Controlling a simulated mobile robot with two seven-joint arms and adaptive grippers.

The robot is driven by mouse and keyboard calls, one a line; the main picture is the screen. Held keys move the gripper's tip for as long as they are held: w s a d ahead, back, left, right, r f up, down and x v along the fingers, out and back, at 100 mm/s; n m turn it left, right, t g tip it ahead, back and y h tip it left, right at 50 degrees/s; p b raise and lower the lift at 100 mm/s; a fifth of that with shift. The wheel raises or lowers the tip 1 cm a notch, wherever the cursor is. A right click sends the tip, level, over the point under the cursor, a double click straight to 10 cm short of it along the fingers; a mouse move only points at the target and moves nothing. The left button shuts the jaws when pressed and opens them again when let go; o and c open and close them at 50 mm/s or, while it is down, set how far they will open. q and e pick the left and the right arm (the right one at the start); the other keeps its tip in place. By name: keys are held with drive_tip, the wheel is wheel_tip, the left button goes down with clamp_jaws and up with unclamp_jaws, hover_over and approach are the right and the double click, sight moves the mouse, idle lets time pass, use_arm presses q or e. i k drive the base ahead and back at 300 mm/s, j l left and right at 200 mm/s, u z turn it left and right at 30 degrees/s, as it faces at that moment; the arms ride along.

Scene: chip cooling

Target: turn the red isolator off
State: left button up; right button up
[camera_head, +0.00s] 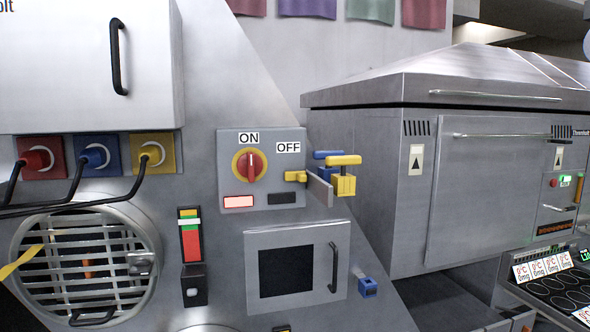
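The red isolator (250,165) is a red rotary knob on a yellow disc, on a grey panel box (228,185) on the metal wall. Its handle stands upright, in line with the ON label (249,137) above it. The OFF label (288,147) is up and to the right of the knob. Below the knob, a red indicator (238,202) is lit and the one beside it (282,198) is dark. Neither of my grippers shows in the head view.
Yellow and blue pieces (343,185) with a grey plate jut out at the box's right edge. A small door (315,238) with a handle is below. Black cables (70,200) run from red, blue and yellow sockets at left. The space before the isolator is clear.

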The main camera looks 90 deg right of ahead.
sight(250, 164)
drive_tip(key=z, duration=2.9)
